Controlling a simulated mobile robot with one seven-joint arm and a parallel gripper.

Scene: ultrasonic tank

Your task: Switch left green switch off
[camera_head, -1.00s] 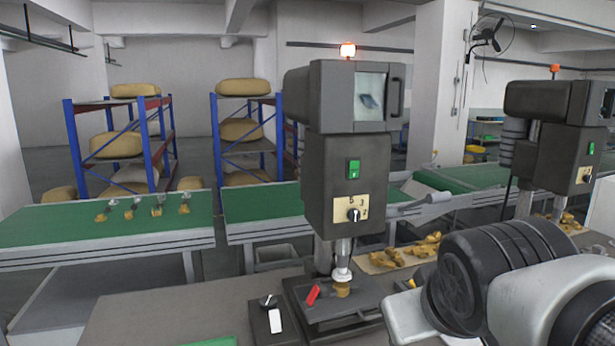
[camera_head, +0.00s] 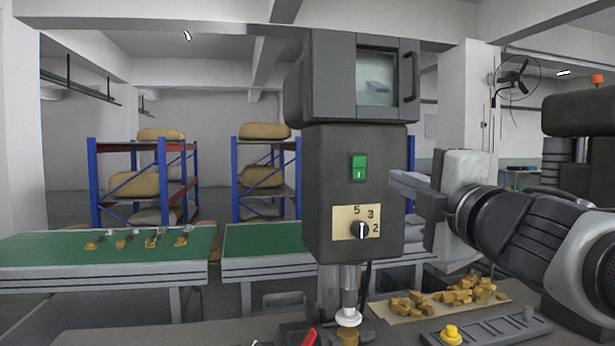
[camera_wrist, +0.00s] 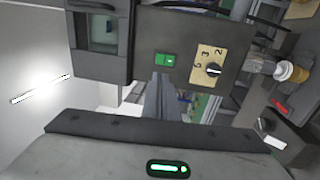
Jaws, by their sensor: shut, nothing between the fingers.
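The green switch (camera_head: 358,168) is on the front of the dark grey machine (camera_head: 325,205) in the middle, above a beige dial plate. It is a small upright rocker with a white mark on its lower half; its exact tilt is too small to tell. In the wrist view the green switch (camera_wrist: 167,60) shows sideways, above centre. My gripper (camera_head: 397,180) comes in from the right with its fingers shut and empty, pointing left. Its tips are right of the switch, just beside the machine's right edge in the picture. I see no contact with the switch.
The dial (camera_head: 360,230) sits below the switch. A door with a handle (camera_head: 409,77) is above. Yellowish pieces (camera_head: 445,292) lie on a sheet at the lower right. A second machine (camera_head: 585,115) stands at the right. Green conveyors (camera_head: 50,245) run behind.

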